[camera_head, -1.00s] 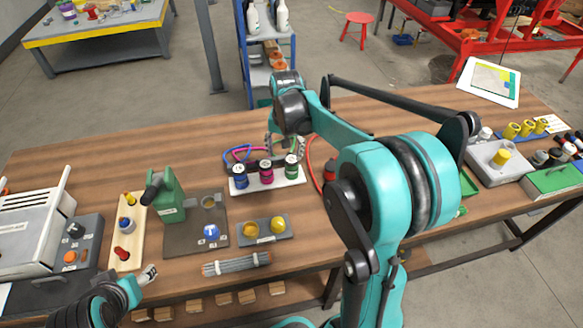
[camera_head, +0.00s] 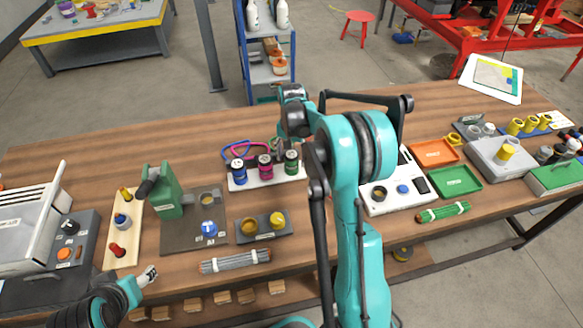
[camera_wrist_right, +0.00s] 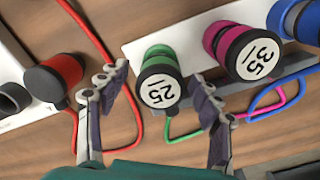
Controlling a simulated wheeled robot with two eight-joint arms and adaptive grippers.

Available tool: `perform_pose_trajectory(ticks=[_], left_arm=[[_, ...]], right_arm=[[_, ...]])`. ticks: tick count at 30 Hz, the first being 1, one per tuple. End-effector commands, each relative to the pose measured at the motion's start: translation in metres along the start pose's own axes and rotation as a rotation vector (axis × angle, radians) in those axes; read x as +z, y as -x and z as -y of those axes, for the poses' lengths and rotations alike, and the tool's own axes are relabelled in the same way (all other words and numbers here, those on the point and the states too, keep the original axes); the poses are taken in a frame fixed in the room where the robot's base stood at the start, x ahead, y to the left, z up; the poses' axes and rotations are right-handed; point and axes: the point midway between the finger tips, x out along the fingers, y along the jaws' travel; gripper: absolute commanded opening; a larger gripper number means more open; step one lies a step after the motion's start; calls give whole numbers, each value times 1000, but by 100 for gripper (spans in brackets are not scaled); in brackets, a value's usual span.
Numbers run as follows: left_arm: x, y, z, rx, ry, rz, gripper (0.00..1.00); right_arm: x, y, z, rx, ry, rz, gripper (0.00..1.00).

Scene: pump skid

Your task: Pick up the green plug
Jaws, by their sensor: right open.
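The green plug (camera_head: 291,162) stands at the right end of a white holder (camera_head: 264,180), beside a magenta plug (camera_head: 265,165) and a blue plug (camera_head: 239,170). In the right wrist view, the green plug (camera_wrist_right: 158,80) has a black cap end with a white label reading 25. My right gripper (camera_wrist_right: 158,84) is open, with one finger on each side of the green plug. No grip on it shows. In the head view, my right gripper (camera_head: 283,146) is just behind the plug, partly hidden by its arm. My left gripper (camera_head: 148,274) is low at left, too small to judge.
A red plug (camera_wrist_right: 53,77) with a red cable sits left in the wrist view. Coloured cables trail near the holder. A grey two-socket block (camera_head: 263,226), a cable bundle (camera_head: 235,261) and a green press (camera_head: 166,195) stand in front and left.

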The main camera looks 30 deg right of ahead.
Motion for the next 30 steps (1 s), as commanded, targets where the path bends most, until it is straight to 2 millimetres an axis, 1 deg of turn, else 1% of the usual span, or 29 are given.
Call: perform_pose_trajectory(ticks=[1, 2, 8, 11, 12, 14, 15, 25, 30], left_arm=[[2, -4, 0, 0, 0, 0, 56], [3, -4, 0, 0, 0, 0, 56], [2, -2, 0, 0, 0, 0, 56], [2, -2, 0, 0, 0, 0, 56], [2, -2, 0, 0, 0, 0, 56], [2, -2, 0, 0, 0, 0, 56], [2, -3, 0, 0, 0, 0, 56], [1, -2, 0, 0, 0, 0, 56], [-3, 4, 0, 0, 0, 0, 56]], right_arm=[[0, -8, 0, 0, 0, 0, 65], [0, -9, 0, 0, 0, 0, 65], [0, -8, 0, 0, 1, 0, 65], [0, -8, 0, 0, 1, 0, 41], [0, -8, 0, 0, 1, 0, 30], [0, -8, 0, 0, 1, 0, 15], [0, -8, 0, 0, 1, 0, 5], [0, -7, 0, 0, 1, 0, 5], [0, 7, 0, 0, 1, 0, 5]])
